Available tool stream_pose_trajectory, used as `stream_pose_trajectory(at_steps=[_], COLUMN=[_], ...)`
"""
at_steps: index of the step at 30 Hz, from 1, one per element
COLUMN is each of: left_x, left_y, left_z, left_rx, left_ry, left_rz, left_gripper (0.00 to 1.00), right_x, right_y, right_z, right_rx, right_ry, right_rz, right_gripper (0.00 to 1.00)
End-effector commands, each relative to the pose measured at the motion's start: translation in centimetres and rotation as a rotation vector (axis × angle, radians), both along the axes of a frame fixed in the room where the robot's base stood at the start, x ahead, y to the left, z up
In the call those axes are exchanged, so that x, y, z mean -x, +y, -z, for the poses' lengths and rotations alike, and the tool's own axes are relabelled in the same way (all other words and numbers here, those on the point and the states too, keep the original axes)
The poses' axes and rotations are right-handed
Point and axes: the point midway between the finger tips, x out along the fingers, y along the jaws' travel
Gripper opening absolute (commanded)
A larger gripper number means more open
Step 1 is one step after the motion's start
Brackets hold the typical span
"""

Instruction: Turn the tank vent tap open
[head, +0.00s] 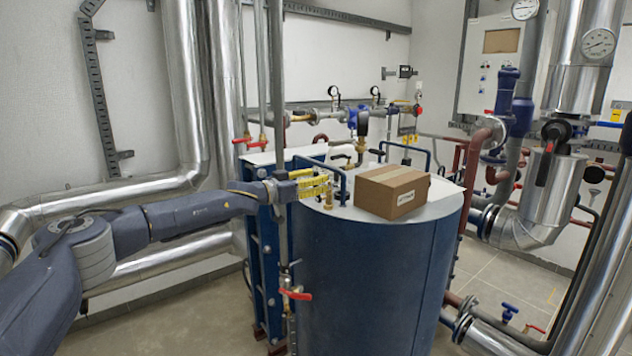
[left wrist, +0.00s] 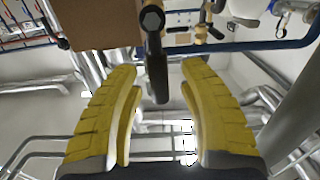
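The blue tank (head: 365,270) with a pale lid stands at the centre of the head view. A small brass fitting, seemingly the tank vent tap (head: 329,197), stands on the lid's left side, partly hidden by my gripper. In the left wrist view a dark tap lever (left wrist: 157,78) hangs from a hex nut, its end between and beyond my fingertips. My left gripper (head: 318,186) has yellow fingers and reaches in from the left at the tap. In the left wrist view its fingers (left wrist: 157,72) are spread apart, with no visible contact on the lever. My right gripper is not in view.
A cardboard box (head: 393,191) sits on the lid just right of the tap. Blue rail handles (head: 405,148) rise from the lid close by. A vertical pipe with a red-handled valve (head: 295,294) runs along the tank's left side. Bare floor lies at front left.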

Motion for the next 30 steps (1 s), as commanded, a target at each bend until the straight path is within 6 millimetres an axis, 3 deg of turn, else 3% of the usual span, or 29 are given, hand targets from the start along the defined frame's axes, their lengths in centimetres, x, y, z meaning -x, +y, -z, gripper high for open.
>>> stream_pose_trajectory(at_steps=[11, 30], left_x=[0.7, 6.4], left_y=[1.2, 8.5], left_z=[0.1, 0.1], left_rx=[-0.001, -0.001], left_ry=[0.001, 0.001], left_rz=[-0.002, 0.0], left_gripper=[0.41, 0.41], right_x=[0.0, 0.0], right_y=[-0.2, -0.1], right_z=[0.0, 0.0], right_rx=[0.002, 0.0], right_ry=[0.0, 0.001], right_rz=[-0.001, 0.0], right_gripper=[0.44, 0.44])
